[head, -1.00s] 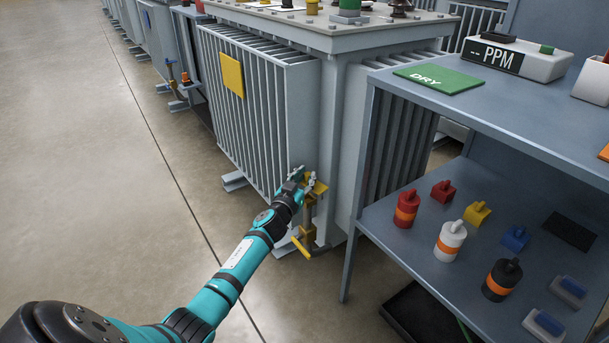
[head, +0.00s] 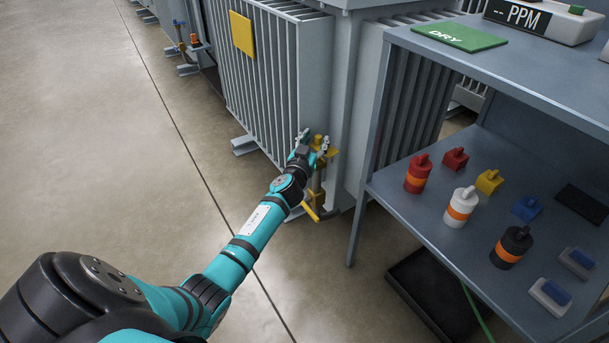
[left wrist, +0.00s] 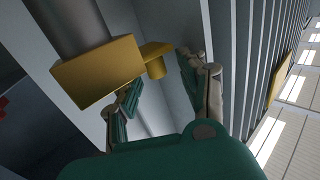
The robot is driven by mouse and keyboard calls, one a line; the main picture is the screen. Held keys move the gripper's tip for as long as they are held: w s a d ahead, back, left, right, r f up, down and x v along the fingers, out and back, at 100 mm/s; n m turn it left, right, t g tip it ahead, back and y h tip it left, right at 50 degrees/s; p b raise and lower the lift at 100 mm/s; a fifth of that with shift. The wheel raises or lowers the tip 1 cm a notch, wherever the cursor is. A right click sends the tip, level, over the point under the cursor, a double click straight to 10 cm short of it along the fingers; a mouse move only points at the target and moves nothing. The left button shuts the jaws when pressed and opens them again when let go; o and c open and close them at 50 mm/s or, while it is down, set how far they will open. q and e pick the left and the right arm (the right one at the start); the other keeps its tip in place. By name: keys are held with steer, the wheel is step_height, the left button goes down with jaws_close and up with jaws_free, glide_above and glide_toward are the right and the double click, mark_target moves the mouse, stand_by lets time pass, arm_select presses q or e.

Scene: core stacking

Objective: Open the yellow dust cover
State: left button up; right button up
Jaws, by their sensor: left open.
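The yellow dust cover (head: 319,143) sits on the valve at the lower corner of the grey transformer. My left gripper (head: 312,140) is at the valve, with its fingers spread and pointing at the yellow parts. In the left wrist view a yellow block (left wrist: 98,72) on a dark cylinder fills the upper left. A small yellow piece with a short round knob (left wrist: 155,62) sticks out beside it, between the open fingers of my left gripper (left wrist: 158,85). I cannot tell whether a finger touches the yellow parts. My right gripper is not in view.
A yellow valve handle (head: 311,213) hangs below the gripper. The grey shelf (head: 395,205) stands close on the right, holding bottles and several coloured caps. A black tray (head: 430,290) lies under it. The floor on the left is clear.

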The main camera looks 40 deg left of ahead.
arm_select(q)
steer(key=shift+s+d+f+n+g+y+b, duration=0.2)
steer(key=shift+f+n+g+y+b, duration=0.1)
steer(key=shift+n+y, duration=0.3)
steer(key=p+v, duration=0.3)
steer(key=v, duration=1.4)
steer(key=shift+s+d+r+y, duration=0.25)
steer(key=shift+d+y, duration=0.1)
steer(key=shift+y, duration=0.05)
